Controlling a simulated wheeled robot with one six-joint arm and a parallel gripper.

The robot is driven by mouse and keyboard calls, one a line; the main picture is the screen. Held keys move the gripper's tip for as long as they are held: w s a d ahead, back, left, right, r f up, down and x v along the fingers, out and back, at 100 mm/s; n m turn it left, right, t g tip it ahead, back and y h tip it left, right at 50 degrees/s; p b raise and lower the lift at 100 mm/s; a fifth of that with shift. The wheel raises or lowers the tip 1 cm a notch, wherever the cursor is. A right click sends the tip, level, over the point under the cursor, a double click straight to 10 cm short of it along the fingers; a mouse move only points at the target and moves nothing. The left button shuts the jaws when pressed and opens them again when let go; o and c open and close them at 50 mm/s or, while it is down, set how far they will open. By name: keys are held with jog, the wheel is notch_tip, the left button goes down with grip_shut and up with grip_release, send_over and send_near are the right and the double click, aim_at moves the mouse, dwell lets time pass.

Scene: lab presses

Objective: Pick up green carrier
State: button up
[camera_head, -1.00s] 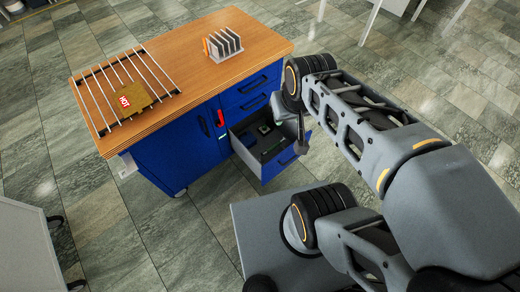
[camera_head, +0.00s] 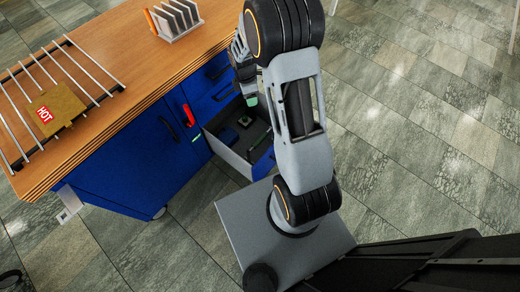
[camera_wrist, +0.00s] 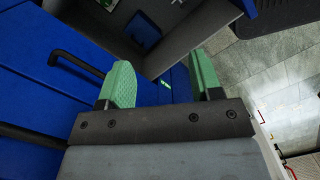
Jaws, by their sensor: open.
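The blue cabinet's drawer (camera_head: 232,158) stands open, with several small dark items inside. A thin green item (camera_head: 261,139) lies along the right part of the drawer; it may be the green carrier, but it is too small to be sure. My gripper (camera_head: 251,100) is above the drawer, close to the cabinet front, and partly hidden by my arm in the head view. In the wrist view my gripper (camera_wrist: 162,70) has two green fingertips set well apart with nothing between them. No green carrier shows clearly in that view.
A blue item (camera_wrist: 143,30) lies in the drawer. The wooden worktop (camera_head: 130,50) holds a grey slotted rack (camera_head: 177,20) and a metal rod grid with a brown piece marked HOT (camera_head: 56,108). A red handle (camera_head: 188,115) is beside the drawer. Floor to the right is clear.

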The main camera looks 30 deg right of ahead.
aim_at(259, 139)
jog(key=d+f+n+b, duration=0.1)
jog(key=f+n+b, duration=0.1)
jog(key=f, duration=0.8)
jog(key=d+f+n+g+b, duration=0.1)
jog(key=f+n+b, duration=0.1)
jog(key=f, duration=0.7)
jog(key=d+f+n+b, duration=0.1)
jog(key=f+n+b, duration=0.2)
jog(key=f, duration=0.7)
jog(key=shift+s+d+f+g, duration=0.1)
jog(key=shift+s+f+g, duration=0.2)
jog(key=shift+f, duration=0.05)
jog(key=shift+s+d+f+b, duration=0.1)
jog(key=shift+s+f+b, duration=0.3)
jog(key=shift+f, duration=0.65)
jog(key=shift+s+a+f+b, duration=0.1)
jog(key=shift+f+b, duration=0.45)
jog(key=shift+f, duration=0.45)
jog(key=shift+s+d+f+b, duration=0.15)
jog(key=shift+f+b, duration=0.35)
jog(key=shift+f, duration=0.55)
jog(key=shift+r, duration=0.1)
grip_shut()
